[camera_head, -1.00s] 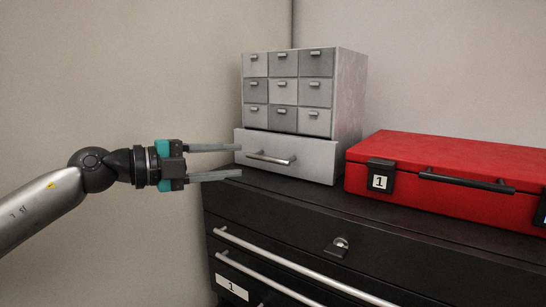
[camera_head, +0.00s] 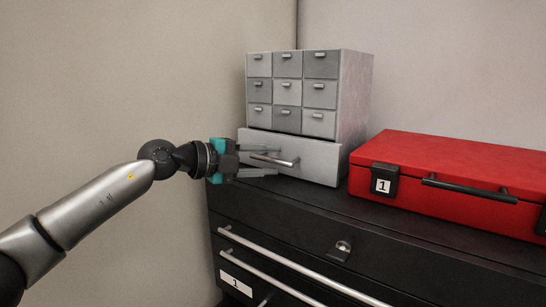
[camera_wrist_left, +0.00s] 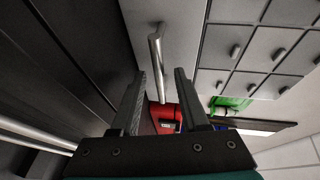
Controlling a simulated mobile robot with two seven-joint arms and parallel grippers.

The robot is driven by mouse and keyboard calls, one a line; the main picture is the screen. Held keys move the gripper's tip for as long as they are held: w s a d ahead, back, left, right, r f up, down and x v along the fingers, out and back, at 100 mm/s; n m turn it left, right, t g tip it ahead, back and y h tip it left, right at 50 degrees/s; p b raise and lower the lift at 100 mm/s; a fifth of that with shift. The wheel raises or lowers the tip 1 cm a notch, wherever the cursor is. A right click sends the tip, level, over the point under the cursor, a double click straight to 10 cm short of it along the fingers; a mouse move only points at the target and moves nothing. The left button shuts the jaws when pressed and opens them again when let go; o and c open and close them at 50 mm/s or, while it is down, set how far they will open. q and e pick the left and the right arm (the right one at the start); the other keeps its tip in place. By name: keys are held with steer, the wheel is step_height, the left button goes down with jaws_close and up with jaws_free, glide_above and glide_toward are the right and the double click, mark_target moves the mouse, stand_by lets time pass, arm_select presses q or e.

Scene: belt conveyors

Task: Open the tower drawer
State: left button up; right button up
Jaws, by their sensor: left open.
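The tower (camera_head: 345,95) is a grey cabinet with several small drawers above one wide bottom drawer (camera_head: 318,160). The bottom drawer has a silver bar handle (camera_head: 275,159) and looks shut. My left gripper (camera_head: 272,161) is open at the left part of this handle, its two fingers pointing right along the drawer front. In the left wrist view the handle (camera_wrist_left: 154,55) reaches down between the two open fingertips (camera_wrist_left: 160,75). I cannot tell whether the fingers touch it. My right gripper is not in view.
The tower stands on a black tool cabinet (camera_head: 290,222) with long silver handles and a lock. A red case (camera_head: 450,170) labelled 1 lies to the right of the tower. A plain wall is behind and to the left.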

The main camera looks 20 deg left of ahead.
arm_select(q)
steer(key=shift+x, duration=0.8)
steer(key=shift+s, duration=0.1)
jaws_close()
stand_by(0.9)
